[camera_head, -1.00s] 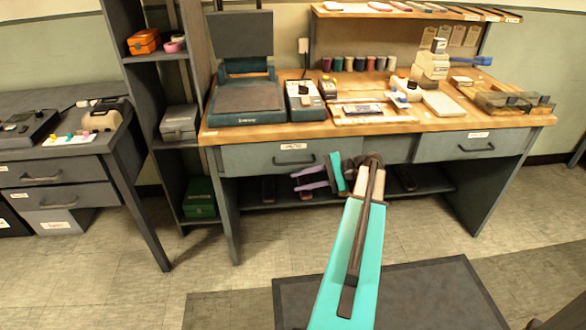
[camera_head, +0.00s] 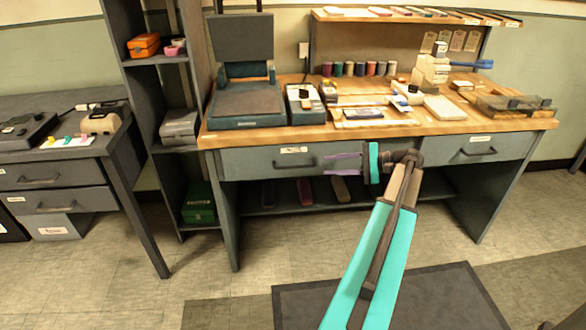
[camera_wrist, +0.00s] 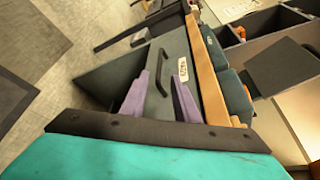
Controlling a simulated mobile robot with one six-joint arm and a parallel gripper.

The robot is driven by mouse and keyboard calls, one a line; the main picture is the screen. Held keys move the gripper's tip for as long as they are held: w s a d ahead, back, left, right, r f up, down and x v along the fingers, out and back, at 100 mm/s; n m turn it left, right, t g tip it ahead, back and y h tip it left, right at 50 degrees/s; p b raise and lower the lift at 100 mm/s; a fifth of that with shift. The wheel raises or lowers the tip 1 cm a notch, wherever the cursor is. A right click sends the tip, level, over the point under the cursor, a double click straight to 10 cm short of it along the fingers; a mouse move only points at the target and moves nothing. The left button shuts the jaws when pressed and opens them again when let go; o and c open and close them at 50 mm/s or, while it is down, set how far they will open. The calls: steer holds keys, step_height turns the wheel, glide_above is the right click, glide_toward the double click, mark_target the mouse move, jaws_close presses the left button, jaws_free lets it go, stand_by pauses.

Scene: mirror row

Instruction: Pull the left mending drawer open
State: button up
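The left mending drawer (camera_head: 250,163) is a grey front under the left half of the wooden-topped bench, with a white label and a dark bar handle (camera_head: 294,165). It looks shut. My gripper (camera_head: 328,163) has purple fingers and is to the right of the handle in the head view, in front of the bench. In the wrist view the two purple fingers are apart, and the handle (camera_wrist: 158,72) shows beyond and between them. The drawer front (camera_wrist: 176,58) fills the middle there. The gripper is open and empty; I see no contact with the handle.
The bench's right drawer (camera_head: 488,148) is shut. A press (camera_head: 246,104) and sewing things stand on the bench top. A shelf unit (camera_head: 178,97) and a desk with drawers stand at left. Floor before the bench is clear around a dark mat (camera_head: 420,295).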

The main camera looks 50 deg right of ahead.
mark_target(297, 167)
steer(key=b+x, duration=0.2)
steer(key=x, duration=1.1)
steer(key=shift+w+a+f, duration=0.15)
steer(key=shift+w+a, duration=0.1)
steer(key=shift+c, duration=0.4)
jaws_close()
steer(key=shift+a, duration=0.1)
